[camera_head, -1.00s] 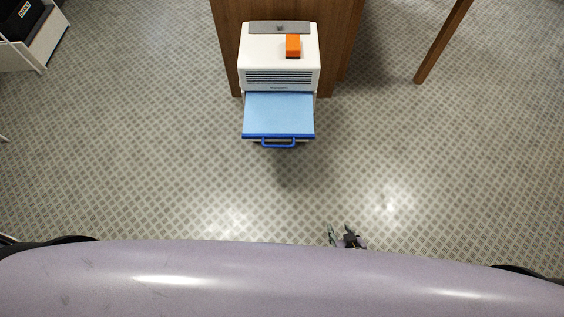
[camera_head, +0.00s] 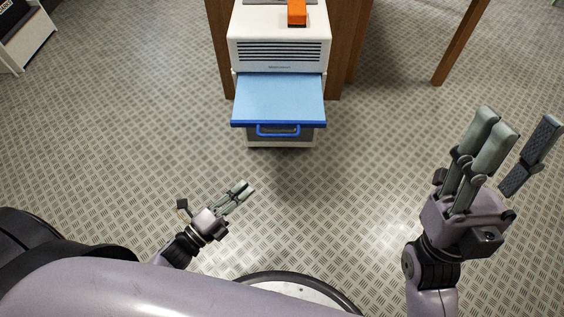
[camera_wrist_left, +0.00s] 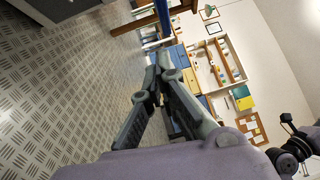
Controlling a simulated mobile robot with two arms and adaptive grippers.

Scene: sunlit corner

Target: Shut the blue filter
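The blue filter (camera_head: 279,97) is a light-blue flat panel with a darker blue front edge and a blue handle (camera_head: 278,130). It sticks out toward me from the front of a white air-purifier-like appliance (camera_head: 279,46), below its vent slots. My left gripper (camera_head: 248,187) is in front of and below the filter, slightly left of the handle, and apart from it. Its fingers converge and look shut with nothing between them, also in the left wrist view (camera_wrist_left: 154,88). My right gripper (camera_head: 514,132) is open and empty, well to the right of the filter.
An orange block (camera_head: 297,13) sits on top of the appliance. A brown wooden piece of furniture (camera_head: 349,50) stands behind it, with a wooden leg (camera_head: 461,43) to the right. A white shelf unit (camera_head: 27,38) is far left. The patterned floor between me and the filter is clear.

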